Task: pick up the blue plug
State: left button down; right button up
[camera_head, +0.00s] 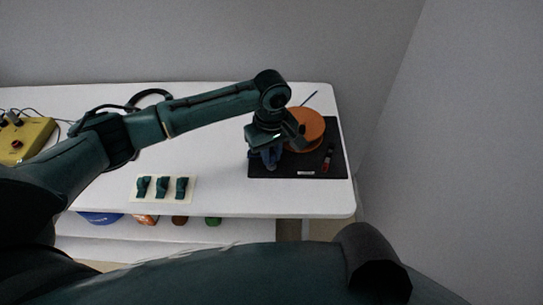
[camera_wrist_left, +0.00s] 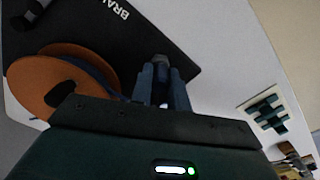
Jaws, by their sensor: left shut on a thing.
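My left gripper (camera_head: 268,162) points down over the left part of the black mat, just left of an orange disc-like reel (camera_head: 310,126). In the left wrist view the fingers (camera_wrist_left: 163,98) are shut on a small, mostly hidden thing, which I take to be the blue plug; its dark end (camera_wrist_left: 160,61) shows between the fingertips. The orange reel (camera_wrist_left: 40,82) stands beside the gripper there, with a blue strand along its edge. In the head view the plug cannot be told apart from the fingers. My right gripper is not in view.
A pale card (camera_head: 152,198) with three dark green pieces lies front left. A yellow box (camera_head: 28,140) with cables stands far left. A wall rises at right.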

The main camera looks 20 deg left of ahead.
aim_at(272, 152)
pick_arm(q)
jog(key=shift+r, duration=0.1)
notch_tip(272, 152, up, 10)
jog(key=shift+f+p, duration=0.1)
jog(key=shift+p, duration=0.4)
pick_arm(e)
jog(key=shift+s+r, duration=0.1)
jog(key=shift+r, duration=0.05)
